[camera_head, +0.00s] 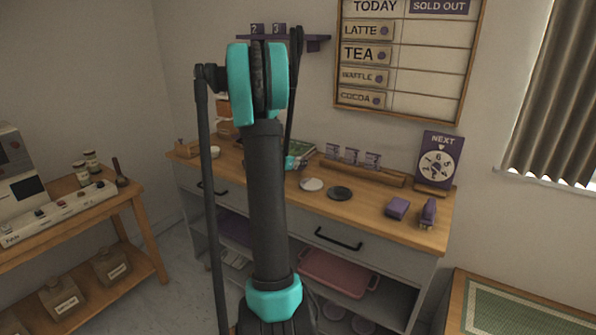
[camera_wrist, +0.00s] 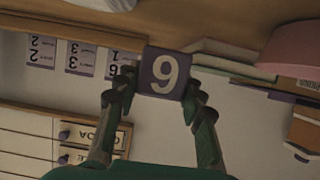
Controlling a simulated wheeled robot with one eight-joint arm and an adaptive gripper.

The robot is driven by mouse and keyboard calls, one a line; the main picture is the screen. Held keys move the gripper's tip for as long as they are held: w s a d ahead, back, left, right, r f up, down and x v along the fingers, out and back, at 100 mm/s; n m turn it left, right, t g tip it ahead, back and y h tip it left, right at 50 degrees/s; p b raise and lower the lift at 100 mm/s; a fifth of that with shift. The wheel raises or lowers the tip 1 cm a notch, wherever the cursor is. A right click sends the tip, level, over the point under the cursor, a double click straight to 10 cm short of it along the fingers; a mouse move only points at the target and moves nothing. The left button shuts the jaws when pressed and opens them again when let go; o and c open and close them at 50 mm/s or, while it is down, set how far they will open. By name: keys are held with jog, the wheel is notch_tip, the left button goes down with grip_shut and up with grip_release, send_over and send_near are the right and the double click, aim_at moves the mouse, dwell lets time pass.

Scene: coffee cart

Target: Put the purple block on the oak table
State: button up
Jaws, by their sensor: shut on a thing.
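In the head view my arm hides the block and most of the gripper. A wooden table (camera_head: 75,222) stands at the left, and another wood-edged table (camera_head: 456,300) is at the lower right. I cannot tell which is the oak table.
The wood-topped counter (camera_head: 375,222) holds two discs, a card rack (camera_head: 360,172), a purple box (camera_head: 397,208), a purple stapler-like thing (camera_head: 428,212) and a NEXT dial sign (camera_head: 437,160). A green mat (camera_head: 520,312) covers much of the lower-right table. Jars and a machine crowd the left table.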

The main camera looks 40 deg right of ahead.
aim_at(298, 170)
jog(key=shift+f, duration=1.9)
jog(key=o, duration=1.1)
jog(key=shift+f, duration=0.1)
